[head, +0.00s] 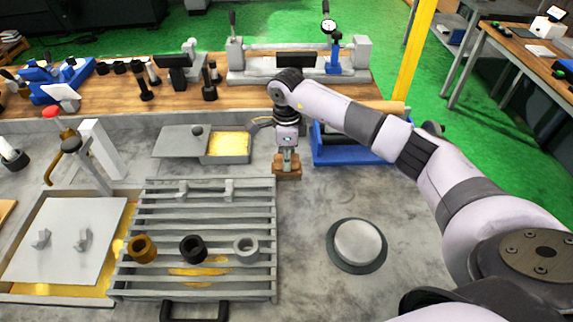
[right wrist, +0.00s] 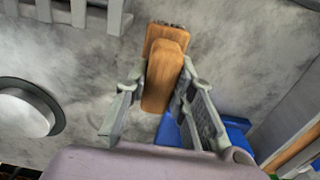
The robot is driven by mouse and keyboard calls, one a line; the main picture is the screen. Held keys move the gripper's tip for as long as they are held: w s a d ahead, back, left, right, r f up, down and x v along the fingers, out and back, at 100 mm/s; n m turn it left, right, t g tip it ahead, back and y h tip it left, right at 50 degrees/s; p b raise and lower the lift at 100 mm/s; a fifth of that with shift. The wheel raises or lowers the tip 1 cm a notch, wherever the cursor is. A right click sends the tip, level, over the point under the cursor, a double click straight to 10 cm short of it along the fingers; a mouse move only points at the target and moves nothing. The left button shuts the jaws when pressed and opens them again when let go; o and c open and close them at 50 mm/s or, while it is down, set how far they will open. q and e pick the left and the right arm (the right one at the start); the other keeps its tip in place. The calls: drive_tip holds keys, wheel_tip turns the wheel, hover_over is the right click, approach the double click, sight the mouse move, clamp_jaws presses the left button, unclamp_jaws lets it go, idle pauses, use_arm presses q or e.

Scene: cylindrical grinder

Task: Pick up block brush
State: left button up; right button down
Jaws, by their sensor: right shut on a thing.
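The block brush (head: 286,172) is a brown wooden block near the middle of the grey work surface, right of the slatted rack. It also shows in the right wrist view (right wrist: 165,75), with its wooden body between the two fingers. My right gripper (head: 287,160) points down from above and is shut on the brush's upper part. It also shows in the right wrist view (right wrist: 160,85). I cannot tell whether the brush touches the surface. The brush's underside is hidden. My left gripper is not in view.
A slatted grey rack (head: 210,217) with three ring-shaped parts stands to the left. A grey tray (head: 228,158) with yellow contents lies behind it. A blue stand (head: 340,157) is close on the brush's right. A round disc (head: 358,242) lies front right, with bare surface around it.

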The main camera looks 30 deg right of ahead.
drive_tip(key=shift+r, duration=0.15)
wheel_tip(320, 180, up, 20)
drive_tip(key=b, duration=0.3)
